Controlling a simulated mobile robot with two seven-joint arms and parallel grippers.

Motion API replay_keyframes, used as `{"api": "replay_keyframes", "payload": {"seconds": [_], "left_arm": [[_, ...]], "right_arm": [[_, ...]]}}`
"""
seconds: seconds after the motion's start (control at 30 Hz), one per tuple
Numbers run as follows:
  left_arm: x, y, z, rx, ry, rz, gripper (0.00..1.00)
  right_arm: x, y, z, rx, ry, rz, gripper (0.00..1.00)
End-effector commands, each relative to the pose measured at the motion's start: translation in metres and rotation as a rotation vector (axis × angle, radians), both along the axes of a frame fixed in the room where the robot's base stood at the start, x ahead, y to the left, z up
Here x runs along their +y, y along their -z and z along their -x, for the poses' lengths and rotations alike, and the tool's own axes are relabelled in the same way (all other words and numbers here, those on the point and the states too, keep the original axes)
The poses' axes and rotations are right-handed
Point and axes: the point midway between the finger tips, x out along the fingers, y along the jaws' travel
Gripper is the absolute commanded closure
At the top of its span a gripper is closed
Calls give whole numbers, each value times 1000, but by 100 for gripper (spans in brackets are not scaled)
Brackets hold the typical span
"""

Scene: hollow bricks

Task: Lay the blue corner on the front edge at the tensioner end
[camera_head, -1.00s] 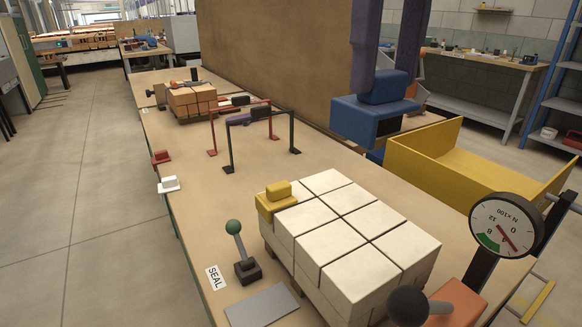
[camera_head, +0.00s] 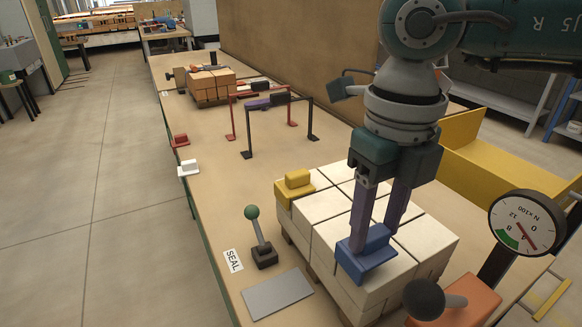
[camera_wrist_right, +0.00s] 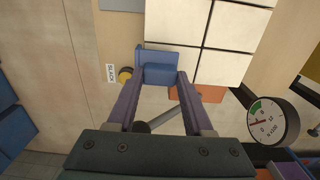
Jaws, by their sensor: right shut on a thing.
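My right gripper (camera_head: 378,230) is shut on the blue corner (camera_head: 365,254), an L-shaped piece with a raised block. The corner is at the front edge of the white brick stack (camera_head: 413,243), near the end with the orange tensioner (camera_head: 470,304). In the right wrist view the blue corner (camera_wrist_right: 158,72) sits between the two fingers, along the stack's edge. I cannot tell whether it rests fully on the bricks. A yellow corner (camera_head: 296,187) sits on the same front edge at the far end. My left gripper is not in view.
A round gauge (camera_head: 527,223) stands at the right by the tensioner. A green-knobbed lever (camera_head: 252,213) and a grey plate (camera_head: 277,294) are in front of the stack. Black (camera_head: 248,154) and red arches stand farther back. A yellow bin (camera_head: 478,170) is behind the stack.

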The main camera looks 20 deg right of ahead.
Motion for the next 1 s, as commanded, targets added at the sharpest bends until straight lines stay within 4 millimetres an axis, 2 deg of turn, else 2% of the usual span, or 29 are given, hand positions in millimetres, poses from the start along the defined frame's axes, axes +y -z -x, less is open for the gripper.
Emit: {"api": "replay_keyframes", "payload": {"seconds": [0.73, 0.77, 1.0], "left_arm": [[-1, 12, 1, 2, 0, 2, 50], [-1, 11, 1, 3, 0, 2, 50], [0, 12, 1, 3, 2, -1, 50]], "right_arm": [[0, 13, 0, -1, 0, 0, 100], [0, 13, 0, -1, 0, 0, 48], [0, 13, 0, -1, 0, 0, 21]]}}
